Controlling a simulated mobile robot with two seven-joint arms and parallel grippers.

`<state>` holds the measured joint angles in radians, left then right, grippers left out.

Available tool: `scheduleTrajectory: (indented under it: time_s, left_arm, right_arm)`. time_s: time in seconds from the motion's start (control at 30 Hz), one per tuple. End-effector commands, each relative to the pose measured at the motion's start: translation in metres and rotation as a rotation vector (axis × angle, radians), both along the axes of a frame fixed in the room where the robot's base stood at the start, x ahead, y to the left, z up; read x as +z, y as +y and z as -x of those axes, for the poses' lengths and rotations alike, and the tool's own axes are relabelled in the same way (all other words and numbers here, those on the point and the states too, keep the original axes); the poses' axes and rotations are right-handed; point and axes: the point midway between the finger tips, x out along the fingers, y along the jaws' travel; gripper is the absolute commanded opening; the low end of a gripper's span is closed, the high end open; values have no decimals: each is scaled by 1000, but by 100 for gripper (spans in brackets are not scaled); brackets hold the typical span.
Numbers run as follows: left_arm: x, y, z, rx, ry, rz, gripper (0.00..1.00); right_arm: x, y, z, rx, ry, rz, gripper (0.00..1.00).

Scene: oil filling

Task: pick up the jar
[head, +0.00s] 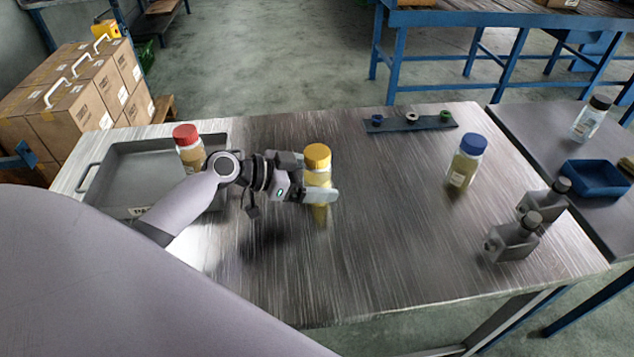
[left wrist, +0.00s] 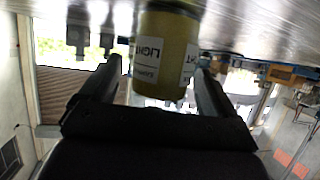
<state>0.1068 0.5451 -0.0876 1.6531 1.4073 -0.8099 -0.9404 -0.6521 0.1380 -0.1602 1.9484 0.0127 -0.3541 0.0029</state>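A jar with a yellow cap (head: 317,153) stands near the middle of the table. My left gripper (head: 318,193) is around it from the left, with one finger crossing in front of its body. In the left wrist view the yellow-brown labelled jar (left wrist: 165,55) sits between the two fingers, with narrow gaps showing at its sides, so the gripper looks open. A red-capped jar (head: 187,137) stands in the grey tray (head: 125,165), partly behind my arm. A blue-capped jar (head: 465,165) stands at the right of the table. My right gripper is not in view.
Two grey metal bottles (head: 513,240) stand at the table's right front. A dark rack (head: 411,124) with small round parts lies at the back. A side table holds a blue bin (head: 594,180) and a black-capped jar (head: 591,118). The table's front middle is clear.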

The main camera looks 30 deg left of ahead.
Motion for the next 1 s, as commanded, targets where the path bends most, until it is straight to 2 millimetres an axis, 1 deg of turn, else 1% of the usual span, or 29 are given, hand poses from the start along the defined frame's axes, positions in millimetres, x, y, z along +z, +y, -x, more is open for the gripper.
scheduleTrajectory:
  time_s: [0.03,0.07,0.1,0.17,0.2,0.47,0.57,0.67,0.77,0.87,0.97,1.0]
  left_arm:
    - [0,0,0,0,0,0,77]
    - [0,0,0,0,0,0,67]
    - [0,0,0,0,0,0,54]
    - [0,0,0,0,0,0,35]
    - [0,0,0,0,0,0,29]
    - [2,0,0,0,-1,0,29]
    - [6,0,0,-1,-3,0,29]
    - [14,1,0,-1,-3,-1,29]
    - [29,1,0,-1,-6,-4,29]
    - [52,1,-1,-3,-9,-4,29]
    - [81,1,-1,-2,-11,-5,29]
    - [93,1,0,-2,-10,-5,29]
  right_arm:
    - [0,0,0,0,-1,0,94]
    - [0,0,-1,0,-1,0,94]
    - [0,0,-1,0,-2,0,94]
    - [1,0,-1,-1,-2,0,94]
    - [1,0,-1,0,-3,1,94]
    - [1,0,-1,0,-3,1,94]
    - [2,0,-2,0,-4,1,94]
    - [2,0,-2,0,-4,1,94]
    - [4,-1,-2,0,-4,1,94]
    - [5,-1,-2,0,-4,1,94]
    - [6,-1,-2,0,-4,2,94]
    - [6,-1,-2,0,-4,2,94]
